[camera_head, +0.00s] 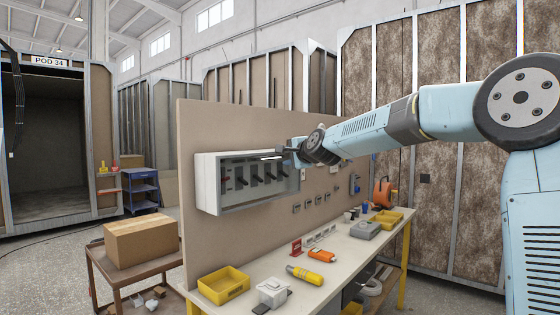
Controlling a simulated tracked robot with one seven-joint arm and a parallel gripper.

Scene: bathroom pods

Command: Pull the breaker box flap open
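The breaker box (207,185) is a pale grey box fixed to the upright brown board. Its flap (262,184) looks like a tinted see-through panel over the front, with a row of dark switches showing behind it. I cannot tell whether the flap is fully shut or slightly ajar. My gripper (285,152) is at the upper right of the box, by the flap's top edge. The fingers are dark and small here, so I cannot tell whether they touch the flap or are open or shut.
A workbench (262,268) below the board holds a yellow tray (223,286), a white box (272,292), a yellow-grey tool (304,275) and other small items. A cardboard box (141,241) sits on a low table to the left. Floor beyond is partly clear.

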